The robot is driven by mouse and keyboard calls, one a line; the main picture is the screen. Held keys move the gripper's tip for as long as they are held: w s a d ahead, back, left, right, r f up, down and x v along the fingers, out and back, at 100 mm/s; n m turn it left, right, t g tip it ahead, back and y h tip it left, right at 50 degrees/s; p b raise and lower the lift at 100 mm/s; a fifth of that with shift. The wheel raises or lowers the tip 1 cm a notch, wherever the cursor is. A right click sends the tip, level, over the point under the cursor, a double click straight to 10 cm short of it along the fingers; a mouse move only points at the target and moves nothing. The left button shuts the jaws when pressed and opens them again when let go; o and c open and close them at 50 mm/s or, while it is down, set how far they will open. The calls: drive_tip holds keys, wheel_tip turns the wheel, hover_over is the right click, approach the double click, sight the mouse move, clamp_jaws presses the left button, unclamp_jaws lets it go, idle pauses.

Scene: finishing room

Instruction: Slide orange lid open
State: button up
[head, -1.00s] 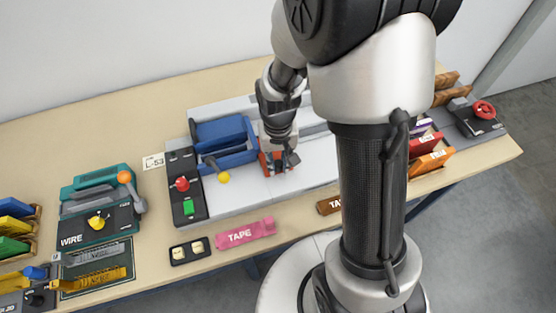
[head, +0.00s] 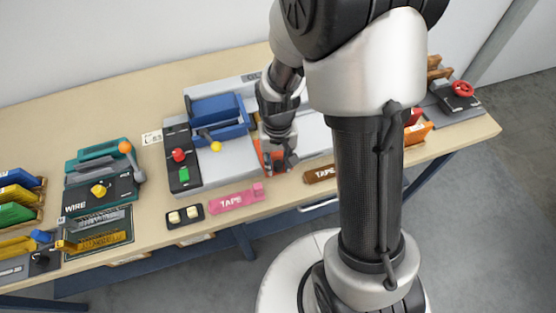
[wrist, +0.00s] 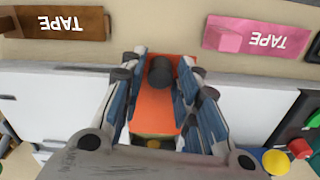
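The orange lid (wrist: 157,107) is a flat orange piece with a dark round knob (wrist: 160,72). It lies on the pale top of the grey unit. In the head view the lid (head: 265,158) shows beside my gripper, close to the unit's front edge, partly covered by the fingers. My gripper (head: 282,160) points down over it. In the wrist view the two blue-padded fingers of my gripper (wrist: 160,78) stand on either side of the knob, with orange showing between them and the knob. The lid's far end is hidden by my gripper.
A blue box (head: 220,117) and a black control panel (head: 180,160) are on the unit's left. Pink tape (head: 236,197) and brown tape (head: 320,173) lie on the table in front. A teal wire station (head: 97,180) stands farther left.

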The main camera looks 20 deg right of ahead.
wheel_tip(320, 180, up, 12)
idle(0.6)
idle(0.4)
drive_tip(key=s+r+n+t, duration=0.1)
drive_tip(key=s+r+t, duration=0.3)
drive_tip(key=s+r, duration=0.8)
drive_tip(key=s, duration=0.3)
drive_tip(key=shift+r+n+t, duration=0.15)
drive_tip(key=shift+n+t, duration=0.15)
drive_tip(key=shift+n, duration=0.1)
idle(0.3)
